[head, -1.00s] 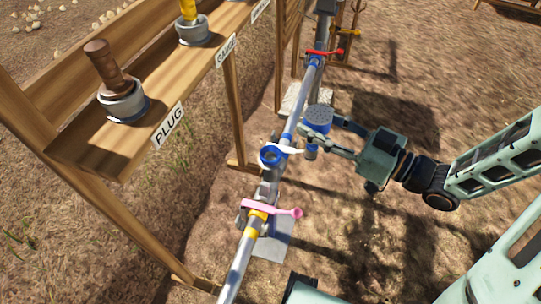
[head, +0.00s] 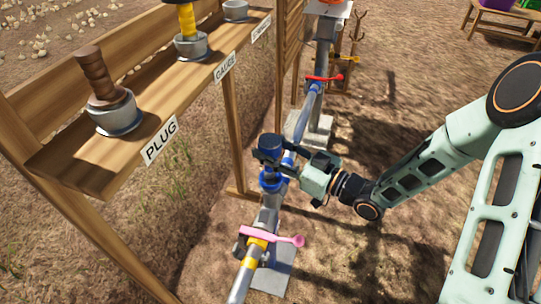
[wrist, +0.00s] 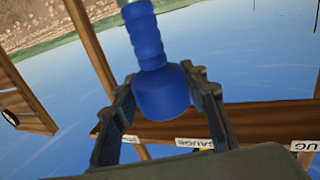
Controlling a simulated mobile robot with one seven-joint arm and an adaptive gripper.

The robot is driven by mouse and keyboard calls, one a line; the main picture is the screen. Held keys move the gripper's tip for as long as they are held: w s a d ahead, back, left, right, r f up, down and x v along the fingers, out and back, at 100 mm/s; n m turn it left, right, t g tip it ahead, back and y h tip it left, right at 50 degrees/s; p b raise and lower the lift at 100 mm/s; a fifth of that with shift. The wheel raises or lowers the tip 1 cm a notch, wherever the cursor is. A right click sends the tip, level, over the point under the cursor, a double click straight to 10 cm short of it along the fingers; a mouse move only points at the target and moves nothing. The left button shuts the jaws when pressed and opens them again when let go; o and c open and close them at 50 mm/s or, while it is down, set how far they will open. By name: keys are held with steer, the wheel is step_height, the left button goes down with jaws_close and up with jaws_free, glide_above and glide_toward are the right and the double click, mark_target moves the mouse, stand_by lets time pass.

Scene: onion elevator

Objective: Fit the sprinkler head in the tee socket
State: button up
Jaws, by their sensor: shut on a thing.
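The sprinkler head (head: 269,147) has a dark, shaded disc top in the head view. Its blue body (wrist: 161,94) sits between my gripper's fingers in the wrist view. My gripper (wrist: 166,86) is shut on it, reaching in from the right in the head view. The blue tee socket (head: 271,183) is on the pipe directly below the head. In the wrist view, a ridged blue neck (wrist: 146,38) continues in line from the held body. Whether the head is seated or only resting at the socket mouth cannot be told.
A wooden shelf (head: 70,172) with a brown-handled plug (head: 103,85) and a yellow-topped gauge (head: 189,28) stands at left. A pink valve lever (head: 278,238) is nearer on the pipe, a red one (head: 322,78) farther.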

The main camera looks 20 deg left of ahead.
steer(key=shift+f, duration=1)
steer(key=shift+f+b, duration=0.3)
steer(key=shift+b, duration=0.15)
steer(key=o, duration=1.4)
steer(key=shift+c, duration=0.2)
steer(key=shift+r, duration=0.15)
steer(key=shift+r+p, duration=0.2)
steer(key=shift+p, duration=0.15)
steer(key=shift+d+r, duration=0.1)
steer(key=shift+d, duration=0.35)
steer(key=p+v, duration=0.2)
steer(key=v, duration=0.9)
